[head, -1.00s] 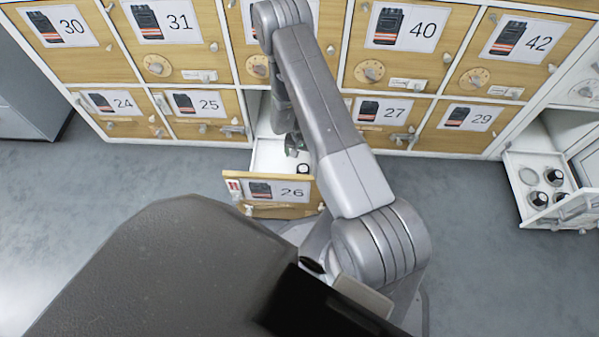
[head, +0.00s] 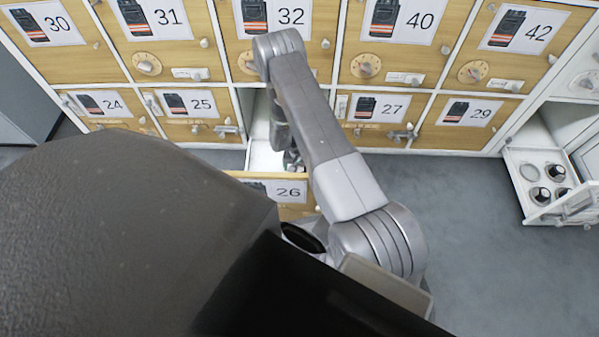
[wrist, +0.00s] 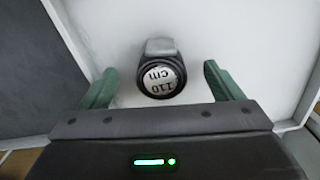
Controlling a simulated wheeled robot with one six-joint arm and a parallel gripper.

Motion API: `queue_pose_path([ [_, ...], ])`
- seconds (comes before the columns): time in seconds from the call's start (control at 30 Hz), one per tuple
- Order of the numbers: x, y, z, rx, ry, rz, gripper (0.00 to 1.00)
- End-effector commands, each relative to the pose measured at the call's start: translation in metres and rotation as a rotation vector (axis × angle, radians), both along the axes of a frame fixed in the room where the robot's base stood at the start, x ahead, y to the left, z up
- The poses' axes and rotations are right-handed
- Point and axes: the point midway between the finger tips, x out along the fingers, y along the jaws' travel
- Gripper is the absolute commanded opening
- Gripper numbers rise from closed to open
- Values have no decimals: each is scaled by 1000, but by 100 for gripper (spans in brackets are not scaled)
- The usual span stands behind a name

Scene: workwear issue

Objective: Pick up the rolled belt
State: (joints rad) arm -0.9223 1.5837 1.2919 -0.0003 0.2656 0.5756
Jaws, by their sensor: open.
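The rolled belt (wrist: 161,78) is a black coil with a white "110 cm" label on its face and a grey end piece at its top. It lies on the white floor of the open drawer 26 (head: 277,190). In the wrist view my gripper (wrist: 158,85) is open, with one green finger on each side of the belt and a gap on both sides. In the head view my gripper (head: 292,160) is down inside the drawer, and the belt cannot be made out there.
Closed wooden lockers with numbered cards, such as locker 25 (head: 200,112) and locker 27 (head: 382,115), flank the drawer. Another open white drawer (head: 545,180) with several rolled belts stands at the right. The grey floor (head: 470,240) is clear in front.

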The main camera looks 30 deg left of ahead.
Motion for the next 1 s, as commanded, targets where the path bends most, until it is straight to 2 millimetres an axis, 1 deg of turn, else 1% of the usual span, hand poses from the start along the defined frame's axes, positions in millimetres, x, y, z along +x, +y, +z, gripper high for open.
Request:
queue_pose_path([
  [0.07,0,0,1,0,0,0,87],
  [0.17,0,0,1,0,0,0,69],
  [0.2,0,0,1,0,0,0,61],
  [0.27,0,0,1,0,0,0,49],
  [0.33,0,0,1,0,0,0,36],
  [0.57,0,0,2,0,0,0,35],
  [0.67,0,0,10,0,0,0,35],
  [0.77,0,0,28,1,-1,0,35],
  [0.9,1,1,58,2,-2,0,35],
  [1.0,0,0,77,1,-1,0,35],
])
